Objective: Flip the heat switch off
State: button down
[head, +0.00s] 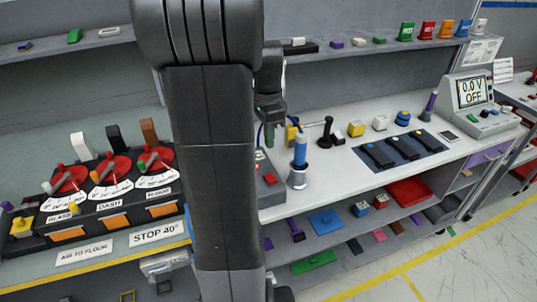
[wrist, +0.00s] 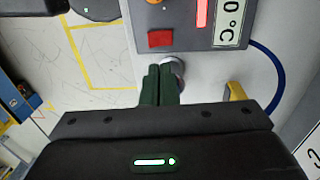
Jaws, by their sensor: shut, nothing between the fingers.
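A grey control box (wrist: 190,14) with a red square switch (wrist: 160,39) fills the top of the wrist view. I see no label naming it the heat switch. A red lit strip (wrist: 202,12) and a cropped display (wrist: 229,22) reading "0 °C" sit beside it. In the head view the box (head: 275,199) is partly hidden behind my arm, with a red patch (head: 270,179) on top. My gripper (wrist: 160,68) has its green fingers shut and empty, just below the switch in the picture and apparently apart from it. It also shows in the head view (head: 268,136).
A blue-handled tool (head: 300,150) stands in a metal holder right of the box. A blue cable (wrist: 272,70) loops beside the box. A round metal piece (wrist: 178,72) lies partly behind my fingers. A panel of red dials (head: 110,170) is at left.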

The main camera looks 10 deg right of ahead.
aim_at(272, 180)
notch_tip(272, 180, up, 3)
jog(key=shift+w+f, duration=0.1)
jog(key=shift+w, duration=0.05)
dwell(0.3)
jog(key=shift+w+g+b, duration=0.3)
jog(key=shift+g+b, duration=0.3)
jog(key=shift+b, duration=0.1)
jog(key=s+f, duration=0.1)
jog(key=f, duration=0.8)
jog(key=s+f+p, duration=0.1)
jog(key=f, duration=0.3)
jog(key=shift+s+d+f, duration=0.2)
jog(key=shift+s+f, duration=0.1)
